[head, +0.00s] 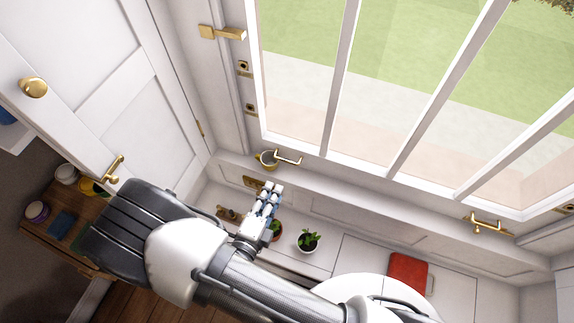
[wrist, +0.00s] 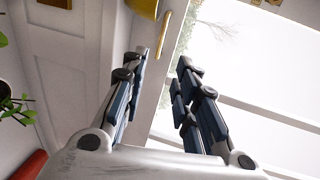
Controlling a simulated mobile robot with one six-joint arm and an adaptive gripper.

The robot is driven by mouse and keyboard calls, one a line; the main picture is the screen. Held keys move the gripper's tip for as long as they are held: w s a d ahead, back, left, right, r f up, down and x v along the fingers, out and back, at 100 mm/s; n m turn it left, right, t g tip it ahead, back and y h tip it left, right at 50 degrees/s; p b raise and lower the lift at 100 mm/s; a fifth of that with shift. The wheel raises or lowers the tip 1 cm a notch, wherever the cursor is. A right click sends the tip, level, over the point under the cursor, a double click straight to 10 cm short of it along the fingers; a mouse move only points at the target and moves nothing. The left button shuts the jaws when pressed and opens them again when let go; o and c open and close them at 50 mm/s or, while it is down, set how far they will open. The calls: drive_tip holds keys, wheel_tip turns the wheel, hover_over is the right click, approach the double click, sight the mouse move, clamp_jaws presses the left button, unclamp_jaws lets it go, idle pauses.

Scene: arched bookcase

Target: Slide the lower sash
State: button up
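The lower sash is a white window frame (head: 375,168) with glass panes, at the upper right in the head view. Two brass handles sit along its bottom rail: a left one (head: 288,157) and a right one (head: 488,226). My gripper (head: 267,188) is below and slightly left of the left handle, apart from it. In the wrist view my gripper (wrist: 162,58) is open with nothing between its fingers. A brass handle (wrist: 164,34) shows just beyond the fingertips on the white rail. It cannot be told whether the sash is fully down.
Brass latches (head: 222,33) line the left frame. A white door (head: 100,80) is at the left.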

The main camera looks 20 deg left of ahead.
drive_tip(key=b+x, duration=0.2)
drive_tip(key=x, duration=1)
drive_tip(key=shift+w+d+b, duration=0.1)
drive_tip(key=shift+w+b, duration=0.2)
drive_tip(key=shift+b, duration=0.1)
drive_tip(key=shift+c, duration=0.5)
clamp_jaws()
